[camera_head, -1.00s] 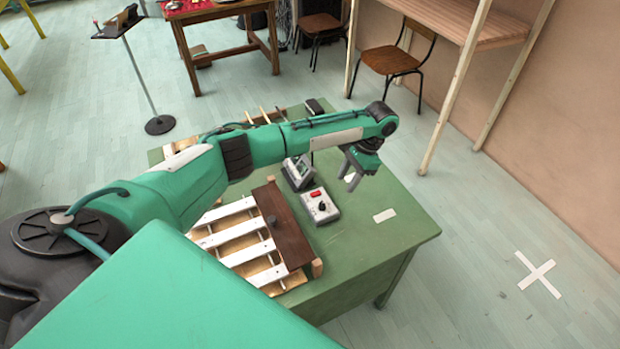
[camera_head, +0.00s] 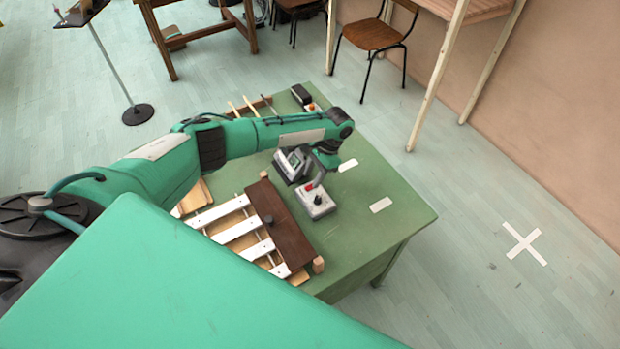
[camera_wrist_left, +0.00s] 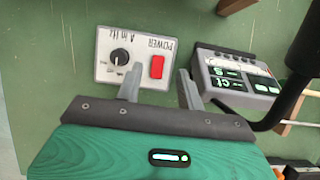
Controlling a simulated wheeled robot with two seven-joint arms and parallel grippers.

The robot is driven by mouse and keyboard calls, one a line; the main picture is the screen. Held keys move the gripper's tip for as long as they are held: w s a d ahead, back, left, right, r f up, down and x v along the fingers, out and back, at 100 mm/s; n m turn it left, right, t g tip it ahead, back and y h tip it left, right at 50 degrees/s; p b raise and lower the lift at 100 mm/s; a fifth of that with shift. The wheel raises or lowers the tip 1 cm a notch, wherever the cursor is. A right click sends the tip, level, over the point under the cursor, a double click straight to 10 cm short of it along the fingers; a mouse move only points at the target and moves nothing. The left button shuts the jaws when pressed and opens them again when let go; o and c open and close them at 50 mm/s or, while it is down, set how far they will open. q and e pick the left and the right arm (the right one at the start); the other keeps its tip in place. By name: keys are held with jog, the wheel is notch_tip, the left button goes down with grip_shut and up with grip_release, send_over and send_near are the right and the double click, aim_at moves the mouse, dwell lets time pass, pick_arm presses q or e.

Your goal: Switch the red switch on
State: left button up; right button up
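The red switch (camera_head: 309,187) sits on a small grey-white control box (camera_head: 317,204) on the green table. In the left wrist view the red switch (camera_wrist_left: 156,67) is a red rectangle beside the word POWER, with a black knob (camera_wrist_left: 120,56) on the same box. My left gripper (camera_head: 316,181) hangs just above the box at its far edge. In the wrist view its two fingers (camera_wrist_left: 159,75) are apart with nothing between them, and the switch shows between the tips. I cannot tell whether the fingers touch the box. My right gripper is not in view.
A grey meter device (camera_head: 291,166) with a lit display stands close beside the box. A xylophone-like instrument with white bars (camera_head: 240,231) and a dark brown board (camera_head: 279,224) lies to the left. White patches (camera_head: 381,205) mark the clear right side of the green table (camera_head: 390,235).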

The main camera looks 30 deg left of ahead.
aim_at(308, 188)
pick_arm(q)
jog(key=shift+x, duration=1.55)
jog(key=shift+d, duration=0.1)
grip_shut()
jog(key=shift+w+d+f+b, duration=0.1)
jog(key=shift+w+f+b, duration=0.1)
jog(key=shift+b, duration=0.25)
jog(key=shift+d+r+g+y+b, duration=0.1)
jog(key=shift+g+y+b, duration=0.6)
jog(key=shift+g+b, duration=0.2)
jog(key=shift+r, duration=0.1)
